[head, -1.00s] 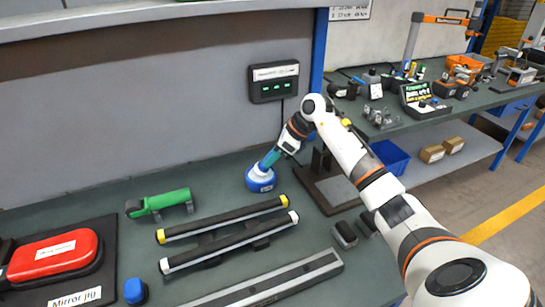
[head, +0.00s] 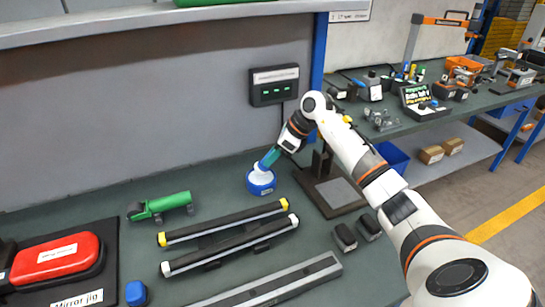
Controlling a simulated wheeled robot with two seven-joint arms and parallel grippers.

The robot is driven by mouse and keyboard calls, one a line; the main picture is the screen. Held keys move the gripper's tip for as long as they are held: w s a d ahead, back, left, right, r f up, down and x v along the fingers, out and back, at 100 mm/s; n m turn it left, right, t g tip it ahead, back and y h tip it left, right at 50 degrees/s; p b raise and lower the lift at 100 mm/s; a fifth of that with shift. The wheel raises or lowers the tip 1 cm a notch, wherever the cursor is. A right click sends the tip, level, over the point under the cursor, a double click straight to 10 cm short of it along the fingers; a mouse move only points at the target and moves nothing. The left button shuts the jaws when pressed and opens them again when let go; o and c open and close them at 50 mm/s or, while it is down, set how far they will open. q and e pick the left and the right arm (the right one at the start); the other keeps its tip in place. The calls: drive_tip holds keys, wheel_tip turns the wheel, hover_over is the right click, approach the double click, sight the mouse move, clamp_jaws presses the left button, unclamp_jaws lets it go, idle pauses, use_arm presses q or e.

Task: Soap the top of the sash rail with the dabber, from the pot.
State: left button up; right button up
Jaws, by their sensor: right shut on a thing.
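My right gripper (head: 285,146) is shut on the teal handle of the dabber (head: 269,159). The dabber points down and to the left, with its lower end in or at the mouth of the blue and white pot (head: 261,186); its tip is hidden. The pot stands on the bench towards the back wall. Two dark rails lie in front of the pot, one with yellow ends (head: 222,223) and one with white ends (head: 230,247). A grey metal rail (head: 270,280) lies nearer. I cannot tell which is the sash rail. My left gripper is out of view.
A green tool (head: 160,206) lies left of the rails. A red case (head: 56,257) lies on the mirror jig board at far left, near a blue-capped item (head: 136,293). A black stand (head: 333,190) and two small dark blocks (head: 345,237) are right of the pot.

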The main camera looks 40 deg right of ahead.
drive_tip(key=shift+r+p, duration=1.45)
drive_tip(key=shift+r, duration=1.25)
drive_tip(key=shift+a+f, duration=0.1)
drive_tip(key=s+a+f+n+g, duration=0.1)
drive_tip(key=s+a+n+g, duration=0.2)
drive_tip(key=a+n, duration=0.3)
drive_tip(key=s+a+f+n+g+h, duration=0.1)
drive_tip(key=s+a+n+g, duration=0.3)
drive_tip(key=s+a+n, duration=0.2)
drive_tip(key=s+a+f+n+g, duration=0.1)
drive_tip(key=s+a+n+g, duration=0.2)
drive_tip(key=a+n, duration=0.5)
drive_tip(key=shift+s+f+n, duration=0.25)
drive_tip(key=shift+s+n, duration=0.05)
drive_tip(key=shift+s, duration=0.55)
drive_tip(key=s+f+n+g+h, duration=0.1)
drive_tip(key=s+n+h, duration=0.4)
drive_tip(key=s+n, duration=0.2)
drive_tip(key=shift+s+a+n, duration=0.2)
drive_tip(key=shift+a+n, duration=0.2)
